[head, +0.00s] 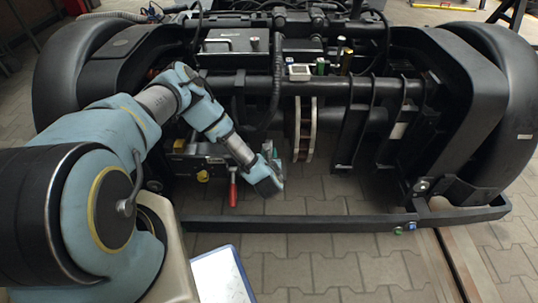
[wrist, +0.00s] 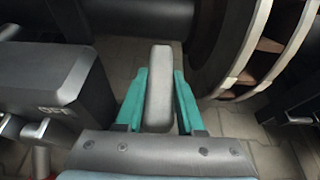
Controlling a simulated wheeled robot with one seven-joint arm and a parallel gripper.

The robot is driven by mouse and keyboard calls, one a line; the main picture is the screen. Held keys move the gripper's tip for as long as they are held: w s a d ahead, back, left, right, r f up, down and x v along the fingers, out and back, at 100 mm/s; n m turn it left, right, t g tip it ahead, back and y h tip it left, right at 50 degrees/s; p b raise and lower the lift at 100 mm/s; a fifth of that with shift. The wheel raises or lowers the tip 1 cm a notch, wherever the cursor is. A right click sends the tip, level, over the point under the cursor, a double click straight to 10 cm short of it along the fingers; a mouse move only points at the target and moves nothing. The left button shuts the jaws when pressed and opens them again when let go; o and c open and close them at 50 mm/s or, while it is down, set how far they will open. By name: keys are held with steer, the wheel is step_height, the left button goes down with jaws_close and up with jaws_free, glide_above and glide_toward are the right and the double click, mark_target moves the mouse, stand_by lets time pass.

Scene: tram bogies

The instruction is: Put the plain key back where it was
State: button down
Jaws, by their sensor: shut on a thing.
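In the wrist view, my gripper (wrist: 160,92) has its two teal fingers closed on a plain grey bar with a rounded end, which I take to be the plain key (wrist: 159,80). The key points forward, away from the palm. In the head view, my gripper (head: 269,152) is low in front of the bogie, between the dark box with the red lever and the pale-rimmed disc. The key is too small there to make out clearly. No empty place for the key can be made out for certain.
A dark box (wrist: 50,85) with lettering is close on the left in the wrist view; a brake disc (wrist: 235,50) is close on the right. A red lever (head: 233,187) hangs near my gripper. The frame's front bar (head: 320,223) crosses below. Small items stand on top, including a brass cylinder (head: 346,58).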

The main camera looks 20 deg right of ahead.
steer(key=shift+f, duration=0.35)
steer(key=shift+f, duration=0.25)
steer(key=c, duration=0.5)
jaws_free()
